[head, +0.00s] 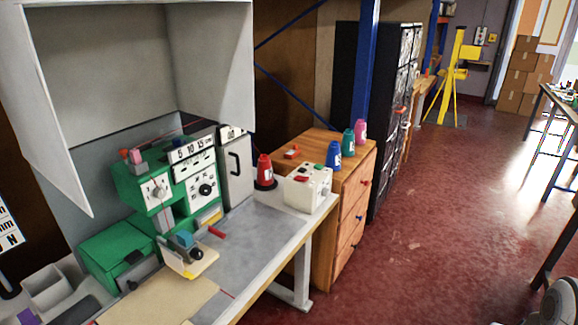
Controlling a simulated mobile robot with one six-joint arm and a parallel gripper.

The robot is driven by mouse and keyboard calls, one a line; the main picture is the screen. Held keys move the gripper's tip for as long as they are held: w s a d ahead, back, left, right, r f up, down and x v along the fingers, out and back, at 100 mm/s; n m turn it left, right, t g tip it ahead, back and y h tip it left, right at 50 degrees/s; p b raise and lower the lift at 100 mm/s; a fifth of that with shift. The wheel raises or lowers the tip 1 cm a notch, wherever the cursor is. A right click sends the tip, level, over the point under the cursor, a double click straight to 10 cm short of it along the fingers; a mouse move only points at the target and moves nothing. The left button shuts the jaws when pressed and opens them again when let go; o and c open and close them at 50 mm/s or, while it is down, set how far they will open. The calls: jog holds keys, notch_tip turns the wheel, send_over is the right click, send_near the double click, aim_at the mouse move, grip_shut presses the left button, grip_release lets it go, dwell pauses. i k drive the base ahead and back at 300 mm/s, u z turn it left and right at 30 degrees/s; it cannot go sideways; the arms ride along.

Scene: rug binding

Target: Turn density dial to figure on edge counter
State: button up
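A green machine (128,185) stands at the back of the workbench. Its white front plate carries a small dial (157,193). A second white panel to the right carries a black round knob (206,190). Which of these is the density dial I cannot tell, and their settings are too small to read. A white strip marked 5 10 15 cm (192,151) sits above the black knob. A white plate reading about 40 (232,132) is on top of the grey box to the right; I cannot tell whether it is the edge counter. My gripper is not in view.
A white box with coloured buttons (308,187) and a red cone spool (264,171) stand at the bench's right end. A grey hood (110,60) overhangs the machine. Red floor (420,230) is open to the right.

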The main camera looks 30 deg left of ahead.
aim_at(205, 190)
jog(key=u, duration=0.75)
jog(key=i, duration=1.1)
jog(key=u, duration=0.9)
jog(key=k, duration=0.75)
jog(key=u, duration=0.15)
jog(key=i, duration=0.85)
jog(key=z, duration=0.05)
